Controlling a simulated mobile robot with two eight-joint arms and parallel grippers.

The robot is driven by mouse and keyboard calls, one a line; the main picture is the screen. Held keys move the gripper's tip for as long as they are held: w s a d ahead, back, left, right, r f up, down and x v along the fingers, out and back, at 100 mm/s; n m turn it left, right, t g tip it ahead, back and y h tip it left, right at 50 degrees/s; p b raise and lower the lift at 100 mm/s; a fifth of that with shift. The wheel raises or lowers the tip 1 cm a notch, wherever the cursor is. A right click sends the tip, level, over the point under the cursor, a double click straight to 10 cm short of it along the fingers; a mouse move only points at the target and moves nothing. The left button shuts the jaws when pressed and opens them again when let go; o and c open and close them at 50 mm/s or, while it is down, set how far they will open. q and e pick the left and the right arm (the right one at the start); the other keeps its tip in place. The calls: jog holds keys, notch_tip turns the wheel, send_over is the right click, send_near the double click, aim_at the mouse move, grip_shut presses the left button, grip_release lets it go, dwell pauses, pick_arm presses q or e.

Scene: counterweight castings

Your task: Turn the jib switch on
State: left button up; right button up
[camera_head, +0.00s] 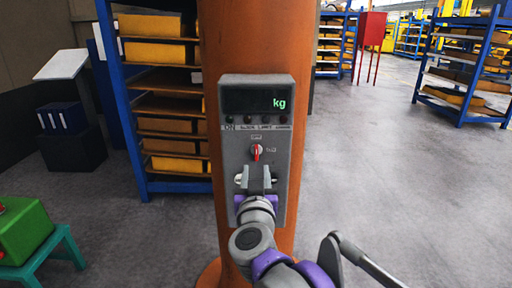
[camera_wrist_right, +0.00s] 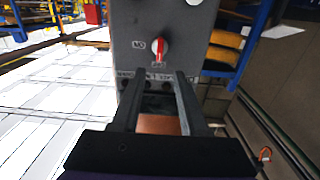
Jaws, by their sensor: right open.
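A grey control box (camera_head: 229,140) is fixed to the front of an orange column (camera_head: 237,42). The jib switch is a small red rotary knob (camera_head: 257,152) in the middle of the box. It also shows in the wrist view (camera_wrist_right: 160,48), which looks upside down. Its pointer is upright, toward a small label above it in the head view; another label sits to its right. My right gripper (camera_head: 256,173) is open and empty just below the knob, fingers either side of its line and apart from it. The fingers also show in the wrist view (camera_wrist_right: 160,78). My left gripper is out of view.
A dark display (camera_head: 258,100) reading "kg" and a row of small lamps (camera_head: 262,120) are above the knob. A blue shelf rack (camera_head: 127,120) stands behind at left, a green box (camera_head: 24,230) on a stand at lower left. Floor to the right is clear.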

aim_at(257, 151)
jog(key=w+p, duration=0.1)
jog(key=w, duration=0.9)
jog(key=shift+r, duration=0.1)
grip_shut()
